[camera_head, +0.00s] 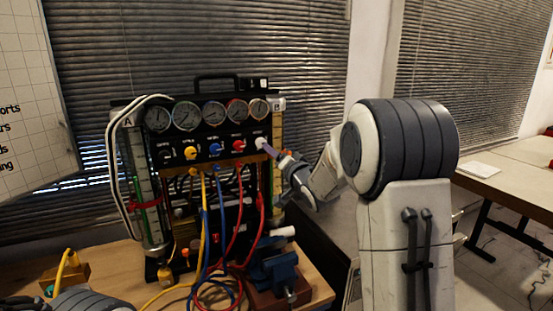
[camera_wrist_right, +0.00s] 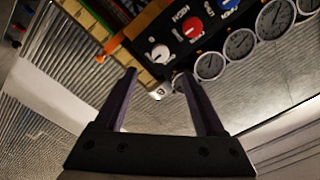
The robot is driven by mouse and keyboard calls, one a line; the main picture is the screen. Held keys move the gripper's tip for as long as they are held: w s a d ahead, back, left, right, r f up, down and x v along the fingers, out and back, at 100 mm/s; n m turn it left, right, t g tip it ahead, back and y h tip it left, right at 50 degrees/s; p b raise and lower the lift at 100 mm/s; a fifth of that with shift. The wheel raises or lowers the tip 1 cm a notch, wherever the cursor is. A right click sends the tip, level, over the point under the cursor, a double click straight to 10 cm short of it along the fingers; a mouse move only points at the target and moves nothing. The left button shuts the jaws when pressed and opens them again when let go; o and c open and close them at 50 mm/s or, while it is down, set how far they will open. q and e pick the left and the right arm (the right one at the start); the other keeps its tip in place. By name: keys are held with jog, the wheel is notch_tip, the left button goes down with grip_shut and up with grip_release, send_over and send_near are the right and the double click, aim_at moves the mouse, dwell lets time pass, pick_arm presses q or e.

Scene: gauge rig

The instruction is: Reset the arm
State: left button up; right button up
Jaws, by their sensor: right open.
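The gauge rig (camera_head: 205,150) stands on the wooden table, with a row of round gauges above a row of coloured knobs. My right gripper (camera_head: 268,150) is at the rig's right end, close to the white knob (camera_head: 260,142). In the right wrist view, my right gripper (camera_wrist_right: 158,76) is open with nothing between its fingers. The white knob (camera_wrist_right: 160,53) shows just beyond the fingertips, and the red knob (camera_wrist_right: 193,28) is to its right. Whether a finger touches the white knob is unclear. Part of my left arm shows at the bottom left; its gripper does not.
Yellow, blue and red hoses (camera_head: 236,215) hang in front of the rig. A blue vise (camera_head: 275,268) stands at the table's right front. A wooden block (camera_head: 68,275) with a yellow handle-like part is at the left. A whiteboard (camera_head: 30,100) stands behind left.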

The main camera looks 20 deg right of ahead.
jog(key=shift+a, duration=0.1)
dwell(0.5)
jog(key=s+a+f+n+g+y, duration=0.1)
jog(key=s+a+f+n+g, duration=0.4)
jog(key=s+a, duration=0.4)
jog(key=s+a+f+n+g+y, duration=0.15)
jog(key=s+a+f+g, duration=0.4)
jog(key=a, duration=0.55)
jog(key=s+a+f+n+g, duration=0.1)
jog(key=s+f+n+g, duration=0.1)
jog(key=s, duration=0.8)
jog(key=s+a+f+n+g+h, duration=0.1)
jog(key=s+f+n+g, duration=0.1)
jog(key=s, duration=0.7)
jog(key=s+a+f+n+g+h, duration=0.1)
jog(key=s+f+n+g, duration=0.2)
jog(key=s, duration=0.7)
jog(key=n, duration=0.2)
jog(key=shift+s+a+n, duration=0.15)
jog(key=shift+s+n, duration=0.15)
jog(key=shift+n, duration=0.05)
jog(key=shift+a+g, duration=0.15)
jog(key=shift+g, duration=0.1)
